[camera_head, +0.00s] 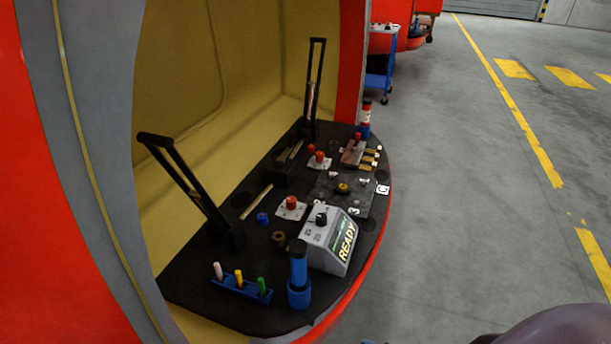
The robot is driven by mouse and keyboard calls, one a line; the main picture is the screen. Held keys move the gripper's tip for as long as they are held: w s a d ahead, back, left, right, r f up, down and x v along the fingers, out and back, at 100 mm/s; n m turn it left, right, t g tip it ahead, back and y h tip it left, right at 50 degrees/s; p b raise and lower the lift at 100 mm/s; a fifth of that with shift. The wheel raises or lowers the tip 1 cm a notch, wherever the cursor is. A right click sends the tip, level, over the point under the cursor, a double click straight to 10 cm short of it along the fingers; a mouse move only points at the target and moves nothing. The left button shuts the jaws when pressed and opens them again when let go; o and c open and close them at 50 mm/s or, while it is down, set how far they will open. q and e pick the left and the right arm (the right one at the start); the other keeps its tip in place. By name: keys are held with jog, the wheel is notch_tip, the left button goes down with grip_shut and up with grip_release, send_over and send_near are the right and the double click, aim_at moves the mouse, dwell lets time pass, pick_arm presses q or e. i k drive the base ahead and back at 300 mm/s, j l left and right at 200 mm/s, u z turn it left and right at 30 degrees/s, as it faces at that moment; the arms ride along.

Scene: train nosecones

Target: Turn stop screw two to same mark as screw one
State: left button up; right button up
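Two red screw knobs stand on white marked plates on the black work surface (190,285). The nearer red knob (291,202) sits on its white plate (291,213) left of the grey box. The farther red knob (319,156) sits on another white plate (320,164) towards the back. The marks on both plates are too small to read, and I cannot tell which screw is one or two. Neither of my grippers is in view. A rounded dark shape at the bottom right edge may be part of my arm.
A grey box (318,248) reading READY has a black knob (321,219). A blue cylinder (299,275) and a blue holder (238,288) with coloured pegs stand in front. Black upright frames rise at the left (186,180) and back (314,90). The floor at right is clear.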

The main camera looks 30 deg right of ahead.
aim_at(291, 200)
jog(key=k, duration=0.45)
jog(key=k+u, duration=0.1)
jog(key=u, duration=0.4)
jog(key=k+u, duration=0.1)
jog(key=u, duration=0.4)
jog(key=l+u, duration=0.2)
jog(key=l, duration=1.05)
jog(key=k+l, duration=0.15)
jog(key=l, duration=1)
